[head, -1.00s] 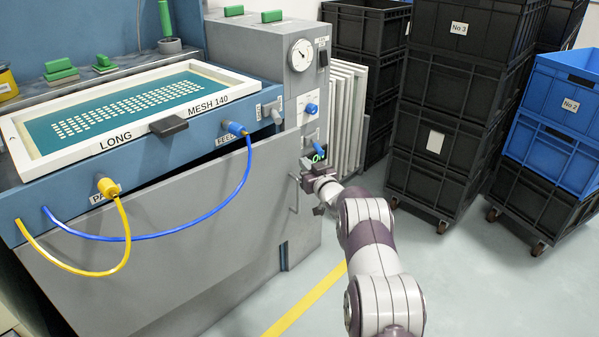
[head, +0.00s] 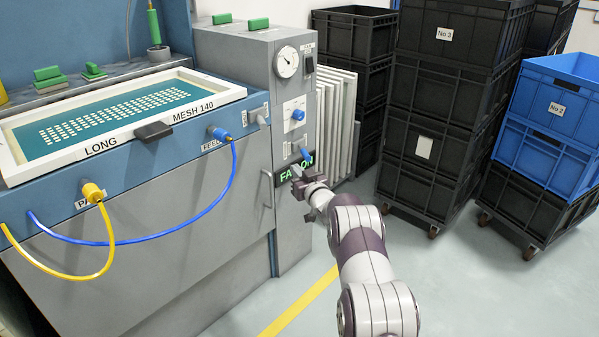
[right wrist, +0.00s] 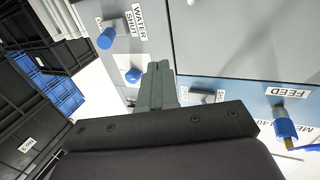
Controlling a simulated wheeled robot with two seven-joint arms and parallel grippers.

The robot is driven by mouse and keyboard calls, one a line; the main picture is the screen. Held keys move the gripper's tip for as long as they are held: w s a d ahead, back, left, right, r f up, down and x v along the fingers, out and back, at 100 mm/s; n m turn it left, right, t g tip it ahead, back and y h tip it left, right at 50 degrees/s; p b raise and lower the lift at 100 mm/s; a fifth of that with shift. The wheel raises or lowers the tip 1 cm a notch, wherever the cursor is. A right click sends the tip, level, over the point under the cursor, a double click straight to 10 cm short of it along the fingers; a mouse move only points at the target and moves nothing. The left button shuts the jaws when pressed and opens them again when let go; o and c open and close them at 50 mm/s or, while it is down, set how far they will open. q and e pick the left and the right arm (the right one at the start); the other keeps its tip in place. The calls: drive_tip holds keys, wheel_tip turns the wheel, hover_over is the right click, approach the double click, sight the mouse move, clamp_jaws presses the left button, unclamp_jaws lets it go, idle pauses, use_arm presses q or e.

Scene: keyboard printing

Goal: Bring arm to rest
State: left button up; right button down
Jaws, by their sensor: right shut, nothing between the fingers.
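My right gripper (head: 297,178) is shut and empty in front of the grey machine's control column (head: 290,115). Its closed grey fingers (right wrist: 158,85) show in the right wrist view, pointing toward the panel near a blue knob (right wrist: 133,75). In the head view the fingers partly cover a dark display (head: 285,190) with lit green letters. The lower blue knob (head: 305,152) is just above the gripper. Whether the fingers touch the panel I cannot tell. My right arm reaches in from the bottom right. My left gripper is not in view.
A screen frame (head: 110,115) lies on the machine top at left, with yellow (head: 100,252) and blue (head: 130,242) hoses hanging in front. Stacked black crates (head: 430,140) and blue crates (head: 548,110) stand at right. The floor right of the arm is clear.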

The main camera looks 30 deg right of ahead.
use_arm(q)
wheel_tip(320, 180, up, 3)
drive_tip(key=p, duration=0.3)
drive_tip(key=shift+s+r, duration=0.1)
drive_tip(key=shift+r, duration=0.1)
use_arm(e)
drive_tip(key=s+d, duration=0.3)
drive_tip(key=s, duration=0.6)
drive_tip(key=shift+s+d, duration=0.15)
drive_tip(key=shift+s, duration=0.2)
